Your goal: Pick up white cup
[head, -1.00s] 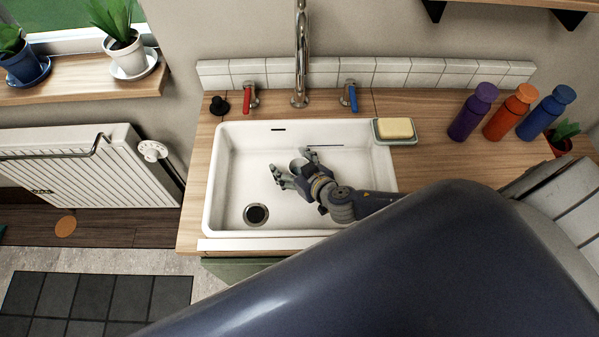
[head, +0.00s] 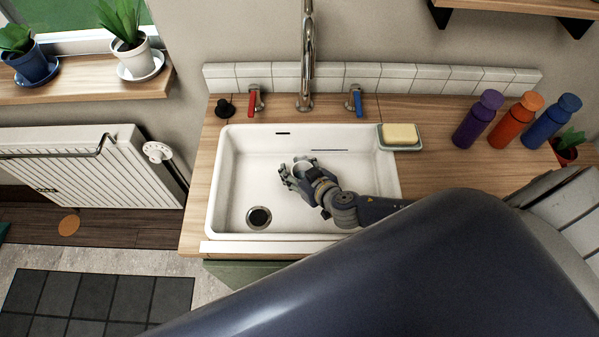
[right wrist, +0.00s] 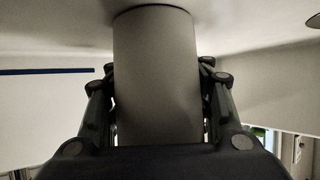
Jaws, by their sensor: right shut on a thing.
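The white cup (right wrist: 155,62) fills the middle of the right wrist view as a plain cylinder, with a dark finger along each side. In the head view the cup (head: 301,171) is small and mostly hidden by the fingers. My right gripper (head: 296,175) is shut on the cup, inside the white sink (head: 225,185). The gripper (right wrist: 157,85) also shows in the wrist view. I cannot tell whether the cup still touches the sink floor. My left gripper is not in view.
The sink walls surround the gripper, with a drain (head: 259,217) to its lower left. The tap (head: 306,60) stands behind. A soap dish (head: 407,147) sits at the sink's right rim. Purple (head: 477,120), orange (head: 516,122) and blue (head: 550,122) bottles stand farther right.

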